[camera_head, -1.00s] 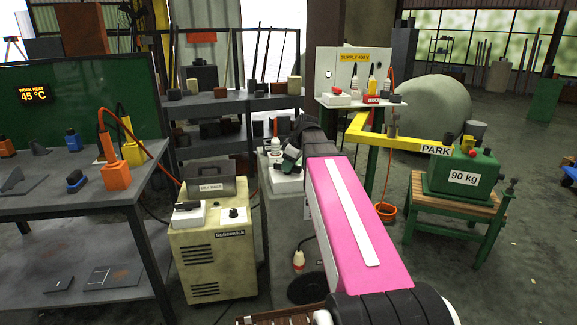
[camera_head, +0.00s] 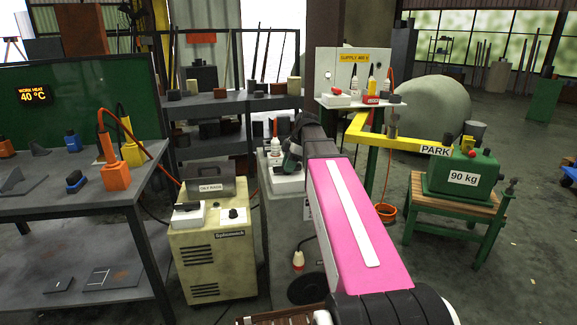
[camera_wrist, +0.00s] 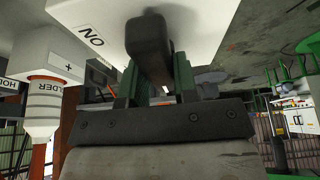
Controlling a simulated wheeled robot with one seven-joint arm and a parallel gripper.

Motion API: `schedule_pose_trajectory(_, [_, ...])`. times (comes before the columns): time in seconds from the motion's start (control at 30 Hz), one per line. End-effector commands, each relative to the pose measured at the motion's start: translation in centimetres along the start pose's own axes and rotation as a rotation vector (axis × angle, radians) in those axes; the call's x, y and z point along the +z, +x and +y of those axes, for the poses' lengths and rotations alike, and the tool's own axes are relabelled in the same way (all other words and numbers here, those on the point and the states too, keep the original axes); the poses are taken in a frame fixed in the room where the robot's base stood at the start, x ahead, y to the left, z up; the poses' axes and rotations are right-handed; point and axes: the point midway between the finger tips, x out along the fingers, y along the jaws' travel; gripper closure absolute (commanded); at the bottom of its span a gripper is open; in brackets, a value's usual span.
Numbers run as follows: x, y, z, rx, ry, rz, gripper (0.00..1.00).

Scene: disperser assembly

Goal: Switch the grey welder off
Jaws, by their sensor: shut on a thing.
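The grey welder (camera_head: 284,235) is the grey cabinet in the middle of the head view, partly behind my pink arm. A white switch box (camera_head: 285,184) sits on its top. My gripper (camera_head: 291,162) is over this box. In the wrist view my gripper (camera_wrist: 155,80) has its two green fingers on either side of a black switch handle (camera_wrist: 149,42) and is shut on it. The handle stands out from the white box, beside an "ON" label (camera_wrist: 90,35). The far end of the handle is hidden.
A white plug-like part (camera_wrist: 40,95) marked "WELDER" is close to the gripper's left in the wrist view. A cream Spinnmock unit (camera_head: 213,255) stands left of the welder. A yellow PARK arm (camera_head: 400,138) and green 90 kg block (camera_head: 463,175) are at right.

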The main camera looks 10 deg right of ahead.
Motion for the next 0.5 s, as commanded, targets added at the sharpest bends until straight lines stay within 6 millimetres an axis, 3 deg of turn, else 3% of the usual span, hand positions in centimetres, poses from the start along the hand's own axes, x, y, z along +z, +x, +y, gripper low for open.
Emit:
schedule_pose_trajectory(0.37, [0.01,-0.02,0.03,-0.003,-0.010,-0.001,0.96])
schedule_pose_trajectory(0.4, [0.01,-0.02,0.03,-0.003,-0.010,-0.001,0.69])
schedule_pose_trajectory(0.47, [0.01,-0.02,0.02,-0.003,-0.010,-0.001,0.49])
schedule_pose_trajectory(0.5, [0.01,-0.02,0.02,-0.003,-0.009,-0.001,0.47])
